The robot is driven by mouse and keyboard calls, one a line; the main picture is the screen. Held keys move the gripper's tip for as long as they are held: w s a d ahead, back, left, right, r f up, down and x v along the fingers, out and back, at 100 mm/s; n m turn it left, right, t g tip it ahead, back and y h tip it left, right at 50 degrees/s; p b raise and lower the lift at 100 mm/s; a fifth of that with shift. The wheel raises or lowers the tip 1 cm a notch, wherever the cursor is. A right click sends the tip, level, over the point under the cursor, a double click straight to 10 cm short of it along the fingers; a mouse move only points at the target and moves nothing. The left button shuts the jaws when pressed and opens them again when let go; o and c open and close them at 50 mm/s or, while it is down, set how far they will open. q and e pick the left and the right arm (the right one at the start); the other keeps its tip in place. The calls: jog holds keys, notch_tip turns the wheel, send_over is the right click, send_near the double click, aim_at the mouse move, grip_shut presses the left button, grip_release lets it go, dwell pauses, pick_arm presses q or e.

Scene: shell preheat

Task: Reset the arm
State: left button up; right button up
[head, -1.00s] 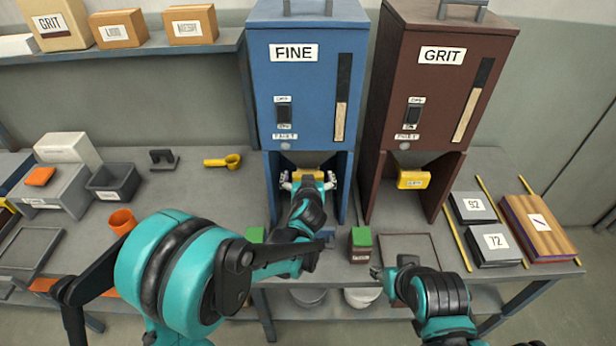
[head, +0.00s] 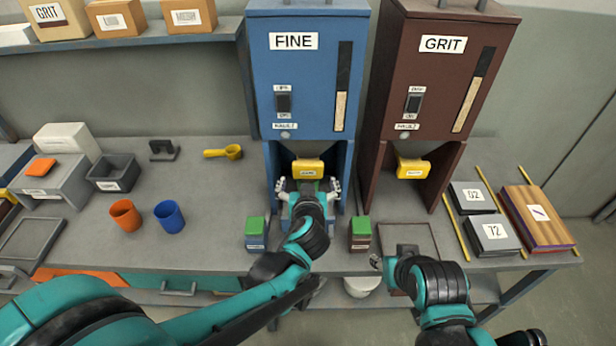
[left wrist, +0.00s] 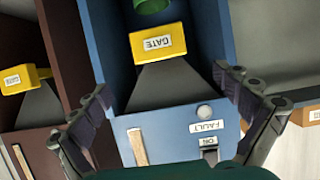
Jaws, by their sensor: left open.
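My left gripper (head: 308,188) is open in front of the bay of the blue FINE hopper (head: 300,70), just below its yellow gate (head: 308,169). In the left wrist view the open fingers (left wrist: 165,100) stand apart, with the yellow gate (left wrist: 158,42) beyond them and nothing held. A green round thing (left wrist: 152,5) shows partly at the top edge of that view, in the bay. My right gripper (head: 376,262) is low at the tray's left side, mostly hidden by its own arm; its jaws are unclear.
The brown GRIT hopper (head: 440,70) stands to the right. Green-topped blocks (head: 257,233) and (head: 360,234) sit at the front edge. An orange cup (head: 125,215) and blue cup (head: 169,216) stand left, near a yellow scoop (head: 224,152). Numbered boxes (head: 492,234) stand right.

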pick_arm(q)
jog(key=shift+s, duration=0.1)
dwell(0.4)
jog(key=s+a+g+y, duration=0.1)
jog(key=s+a+g, duration=0.15)
jog(key=a, duration=0.35)
jog(key=s+a+g, duration=0.1)
jog(key=s+a, duration=0.3)
jog(key=a, duration=0.2)
jog(key=s+a+f+g, duration=0.1)
jog(key=s+a, duration=0.2)
jog(key=s, duration=0.4)
jog(key=s+a+f+g+h, duration=0.1)
jog(key=s+a+g, duration=0.1)
jog(key=s, duration=0.5)
jog(key=shift+s+a+f, duration=0.2)
jog(key=shift+s+a, duration=0.15)
jog(key=shift+a, duration=0.05)
pick_arm(e)
jog(key=shift+o, duration=0.4)
